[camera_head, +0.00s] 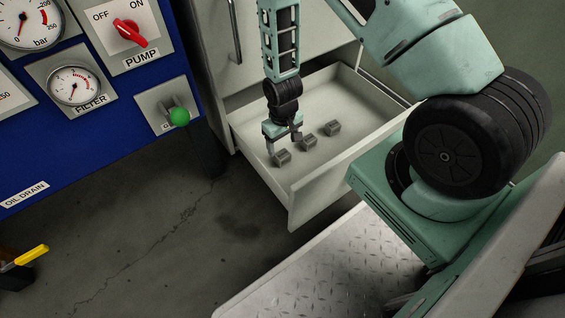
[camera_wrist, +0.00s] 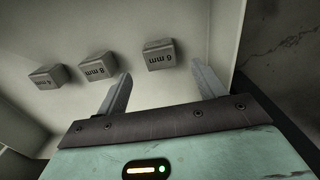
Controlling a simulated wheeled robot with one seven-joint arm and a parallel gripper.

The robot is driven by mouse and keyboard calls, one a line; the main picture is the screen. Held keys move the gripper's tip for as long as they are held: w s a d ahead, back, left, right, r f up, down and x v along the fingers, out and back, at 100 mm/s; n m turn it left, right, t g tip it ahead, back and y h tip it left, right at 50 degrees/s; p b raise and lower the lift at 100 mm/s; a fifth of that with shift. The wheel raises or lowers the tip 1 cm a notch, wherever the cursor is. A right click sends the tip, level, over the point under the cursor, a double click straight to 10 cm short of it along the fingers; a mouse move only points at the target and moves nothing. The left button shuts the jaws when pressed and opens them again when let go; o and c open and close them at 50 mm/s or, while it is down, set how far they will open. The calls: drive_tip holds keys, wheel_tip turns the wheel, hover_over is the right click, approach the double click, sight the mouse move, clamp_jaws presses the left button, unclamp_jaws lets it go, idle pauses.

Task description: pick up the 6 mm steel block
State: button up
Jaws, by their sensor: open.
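The 6 mm steel block (camera_wrist: 159,55) is a small grey block with its label upside down in the wrist view. It lies on the drawer floor, just beyond and between my fingertips. In the head view it appears to be the nearest block (camera_head: 283,157) of the row. My gripper (camera_head: 284,146) is open, pointing down into the drawer above this block, with nothing held. In the wrist view its two fingers (camera_wrist: 162,76) stand apart, one toward each side of the block. I cannot tell the exact height left between fingertips and block.
The 8 mm block (camera_wrist: 97,66) and a block that looks marked 4 mm (camera_wrist: 48,77) lie left of it in the wrist view. The open drawer (camera_head: 254,175) has raised walls close around my gripper.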

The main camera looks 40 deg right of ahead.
sight(282, 154)
drive_tip(key=shift+f+b, duration=2.55)
drive_tip(key=shift+f, duration=1.05)
drive_tip(key=shift+r, duration=0.1)
drive_tip(key=c, duration=1.5)
